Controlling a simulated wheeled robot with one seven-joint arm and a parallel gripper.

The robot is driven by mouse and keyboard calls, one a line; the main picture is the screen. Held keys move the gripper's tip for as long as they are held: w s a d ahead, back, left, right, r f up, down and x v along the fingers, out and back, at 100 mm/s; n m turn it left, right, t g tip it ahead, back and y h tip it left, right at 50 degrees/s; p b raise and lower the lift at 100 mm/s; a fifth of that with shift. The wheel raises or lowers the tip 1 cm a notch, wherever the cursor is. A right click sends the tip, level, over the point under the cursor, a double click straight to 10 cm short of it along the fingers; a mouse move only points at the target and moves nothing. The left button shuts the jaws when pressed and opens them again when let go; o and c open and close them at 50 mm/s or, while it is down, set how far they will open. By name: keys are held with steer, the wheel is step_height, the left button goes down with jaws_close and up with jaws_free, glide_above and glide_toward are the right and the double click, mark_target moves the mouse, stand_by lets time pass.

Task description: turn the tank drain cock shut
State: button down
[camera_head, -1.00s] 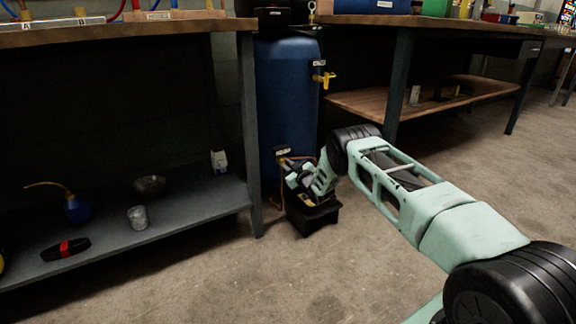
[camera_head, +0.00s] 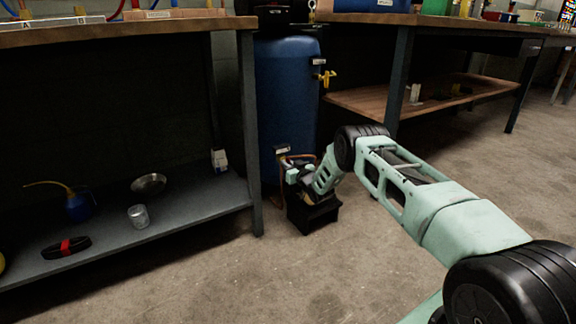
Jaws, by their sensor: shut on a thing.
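The blue tank (camera_head: 287,95) stands upright between the two benches. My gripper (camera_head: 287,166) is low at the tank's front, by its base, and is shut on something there. The drain cock is at that spot, but my gripper and wrist hide it, so I cannot see its handle angle. A small label (camera_head: 282,149) sits on the tank just above. A copper-coloured pipe (camera_head: 300,155) shows beside the gripper.
A black box (camera_head: 313,217) stands on the floor under my wrist. A yellow-handled valve (camera_head: 326,77) sticks out higher on the tank. The left bench's shelf (camera_head: 190,213) and leg (camera_head: 250,140) are close on the left. The floor in front is clear.

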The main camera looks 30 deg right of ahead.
steer(key=c, duration=1.5)
jaws_free()
steer(key=s+p, duration=0.2)
steer(key=s, duration=0.3)
steer(key=s+p, duration=0.3)
steer(key=s, duration=0.3)
steer(key=s+p, duration=0.3)
steer(key=s, duration=0.3)
steer(key=shift+s+d, duration=0.2)
steer(key=shift+d, duration=0.1)
